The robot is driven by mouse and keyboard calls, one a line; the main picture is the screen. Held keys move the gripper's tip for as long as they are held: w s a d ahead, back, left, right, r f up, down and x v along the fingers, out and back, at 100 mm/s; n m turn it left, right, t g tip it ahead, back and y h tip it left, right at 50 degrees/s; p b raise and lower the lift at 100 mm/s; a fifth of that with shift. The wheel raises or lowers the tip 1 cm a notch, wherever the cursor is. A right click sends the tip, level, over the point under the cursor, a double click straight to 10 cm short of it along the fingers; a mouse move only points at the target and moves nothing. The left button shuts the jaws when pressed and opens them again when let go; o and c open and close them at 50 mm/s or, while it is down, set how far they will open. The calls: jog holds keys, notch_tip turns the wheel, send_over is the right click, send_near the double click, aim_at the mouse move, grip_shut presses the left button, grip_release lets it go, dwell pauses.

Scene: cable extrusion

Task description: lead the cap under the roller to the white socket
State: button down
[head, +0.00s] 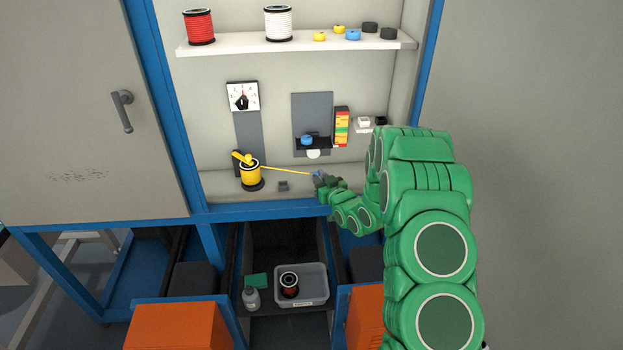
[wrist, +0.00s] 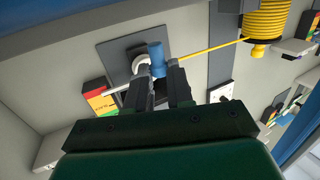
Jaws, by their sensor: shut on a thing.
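The yellow cable (head: 288,170) runs from the yellow spool (head: 251,176) at left to the blue cap (head: 316,174) at its end. My gripper (head: 319,178) is shut on this cap. The white roller (head: 313,154) sits at the lower edge of the grey panel, slightly above my gripper in the head view. The white socket (head: 362,123) is on the back wall, up and right.
A blue part (head: 307,140) sits on the grey panel (head: 312,105). A coloured box (head: 341,127) and a black socket (head: 380,121) are to its right. A small grey block (head: 283,186) lies on the cabinet floor. The upper shelf (head: 290,44) carries spools and small caps.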

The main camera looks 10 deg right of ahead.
jog(key=shift+d, duration=4)
